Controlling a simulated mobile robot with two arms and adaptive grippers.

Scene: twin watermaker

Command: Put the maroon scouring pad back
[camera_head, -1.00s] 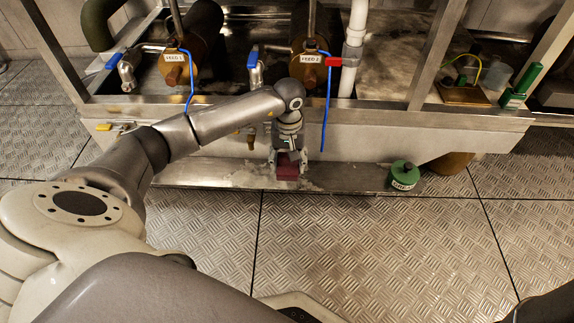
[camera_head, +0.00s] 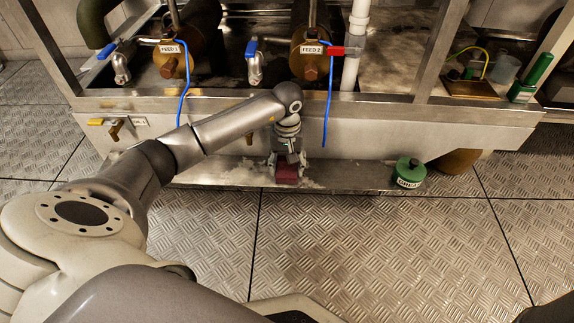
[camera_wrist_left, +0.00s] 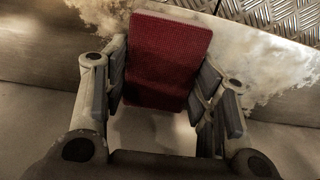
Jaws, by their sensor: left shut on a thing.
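The maroon scouring pad (camera_head: 287,174) is low over the metal ledge (camera_head: 345,174) at the foot of the machine frame. My left gripper (camera_head: 287,162) points down from above and is shut on the pad. In the left wrist view the maroon pad (camera_wrist_left: 167,60) sits between the two fingers of my left gripper (camera_wrist_left: 162,90), its ribbed face showing. Pale residue lies on the ledge around it. I cannot tell whether the pad touches the ledge. My right gripper is not in view.
A green round container (camera_head: 408,173) stands on the ledge to the right. Feed pipes with blue-handled valves (camera_head: 253,62) and a blue hose (camera_head: 328,100) are above. The tread-plate floor (camera_head: 380,250) in front is clear.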

